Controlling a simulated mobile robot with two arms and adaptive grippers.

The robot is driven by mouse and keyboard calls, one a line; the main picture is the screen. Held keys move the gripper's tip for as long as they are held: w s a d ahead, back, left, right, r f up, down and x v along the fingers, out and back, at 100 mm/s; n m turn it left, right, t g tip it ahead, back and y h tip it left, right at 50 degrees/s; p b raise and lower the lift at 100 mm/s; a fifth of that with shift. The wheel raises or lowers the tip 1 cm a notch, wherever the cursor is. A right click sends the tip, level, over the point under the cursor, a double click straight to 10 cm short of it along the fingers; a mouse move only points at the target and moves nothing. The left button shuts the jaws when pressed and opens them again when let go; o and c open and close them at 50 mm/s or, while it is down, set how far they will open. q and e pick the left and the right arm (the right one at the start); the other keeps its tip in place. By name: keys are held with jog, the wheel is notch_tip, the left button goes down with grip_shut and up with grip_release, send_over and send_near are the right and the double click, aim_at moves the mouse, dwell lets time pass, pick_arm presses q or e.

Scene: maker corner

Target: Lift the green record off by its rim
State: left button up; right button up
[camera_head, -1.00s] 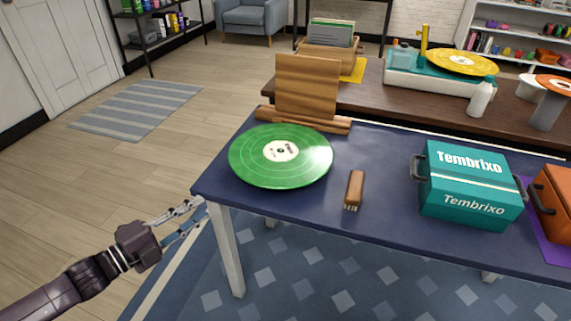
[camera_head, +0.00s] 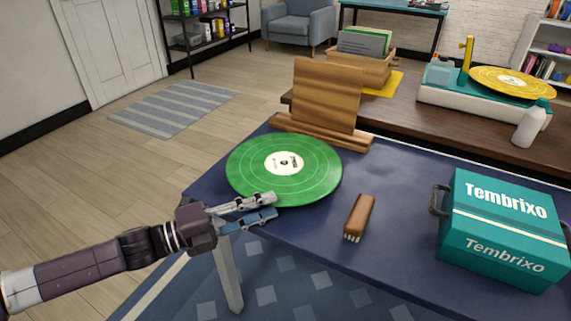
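The green record (camera_head: 284,180), with a white centre label, lies flat at the near left corner of the dark blue table (camera_head: 335,265). My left gripper (camera_head: 274,206) is at the record's near rim. Its two fingers are apart, one above the other, with the upper finger overlapping the record's edge in the picture. The rim appears to lie between the fingertips; whether they touch it I cannot tell. My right gripper is out of view.
A wooden stand (camera_head: 325,98) is just behind the record. A brown brush (camera_head: 359,217) lies to its right, and a teal Tembrixo box (camera_head: 503,230) stands further right. A turntable with a yellow record (camera_head: 510,82) is on the brown table behind.

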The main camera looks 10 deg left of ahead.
aim_at(294, 201)
pick_arm(q)
jog(key=shift+x, duration=1.1)
jog(key=x, duration=0.5)
jog(key=shift+s+d+f+b, duration=0.15)
jog(key=shift+s+f+b, duration=0.15)
jog(key=shift+f+b, duration=0.05)
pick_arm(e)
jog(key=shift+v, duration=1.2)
pick_arm(q)
jog(key=shift+c, duration=0.5)
grip_shut()
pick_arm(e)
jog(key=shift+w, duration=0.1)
